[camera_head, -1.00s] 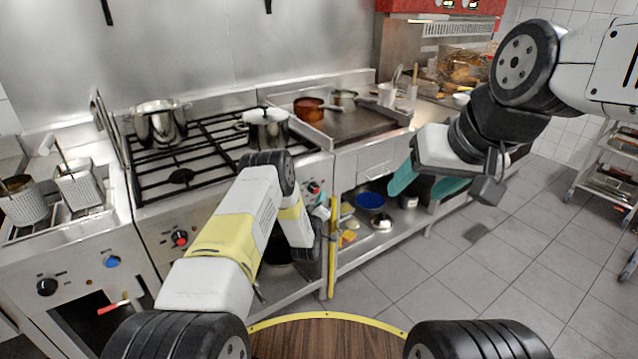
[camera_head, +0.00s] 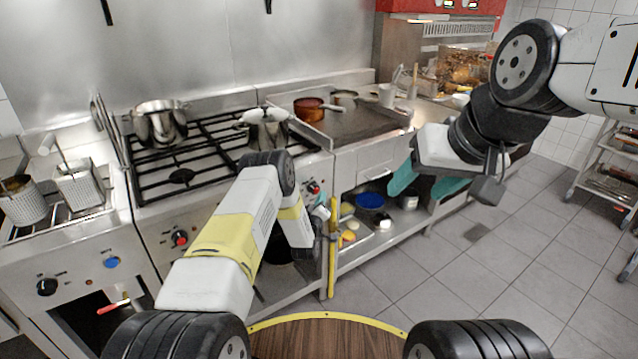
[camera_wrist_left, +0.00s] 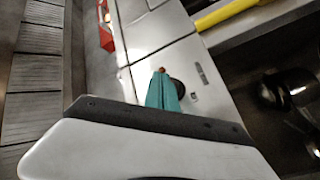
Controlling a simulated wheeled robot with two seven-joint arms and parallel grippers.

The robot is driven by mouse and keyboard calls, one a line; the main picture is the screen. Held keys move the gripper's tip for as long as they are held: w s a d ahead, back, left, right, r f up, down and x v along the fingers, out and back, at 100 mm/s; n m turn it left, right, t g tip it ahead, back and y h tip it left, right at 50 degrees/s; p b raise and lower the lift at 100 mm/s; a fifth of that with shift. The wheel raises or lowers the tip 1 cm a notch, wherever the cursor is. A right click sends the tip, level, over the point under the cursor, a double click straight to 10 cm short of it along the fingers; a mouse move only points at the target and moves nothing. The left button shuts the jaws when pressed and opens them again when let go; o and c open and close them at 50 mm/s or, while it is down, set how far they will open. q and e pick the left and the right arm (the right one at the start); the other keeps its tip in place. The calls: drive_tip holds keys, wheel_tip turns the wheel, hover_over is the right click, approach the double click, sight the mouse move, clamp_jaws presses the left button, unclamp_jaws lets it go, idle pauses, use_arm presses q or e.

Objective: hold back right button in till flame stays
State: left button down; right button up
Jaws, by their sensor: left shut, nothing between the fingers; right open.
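The gas stove (camera_head: 205,150) stands on the left, with a front panel carrying knobs. A red and black knob (camera_head: 313,187) shows at the panel's right end. My left gripper (camera_head: 322,209) is beside this knob, its teal fingers closed together and empty. In the left wrist view the closed fingers (camera_wrist_left: 163,92) point at the panel, partly covering a round dark knob (camera_wrist_left: 177,88). A small red spot shows just past the tips. I cannot tell whether they touch anything. No flame is visible. My right gripper (camera_head: 428,186) is open and empty, in front of the counter on the right.
A steel pot (camera_head: 159,124) stands on the back left of the grate, another (camera_head: 266,130) on its right side. A griddle (camera_head: 345,122) with copper and steel pans is to the right. Fryer baskets (camera_head: 80,187) are at far left.

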use_arm(q)
drive_tip(key=shift+w+a, duration=0.1)
drive_tip(key=shift+w+a, duration=0.15)
drive_tip(key=shift+w, duration=0.1)
drive_tip(key=shift+w+a, duration=0.2)
drive_tip(key=shift+w, duration=0.1)
idle(0.6)
idle(3.6)
drive_tip(key=shift+s+d, duration=0.45)
drive_tip(key=shift+s, duration=0.2)
drive_tip(key=shift+s, duration=0.1)
drive_tip(key=s+d, duration=0.1)
drive_tip(key=s, duration=0.1)
drive_tip(key=s+d, duration=0.2)
drive_tip(key=shift+w+r, duration=0.15)
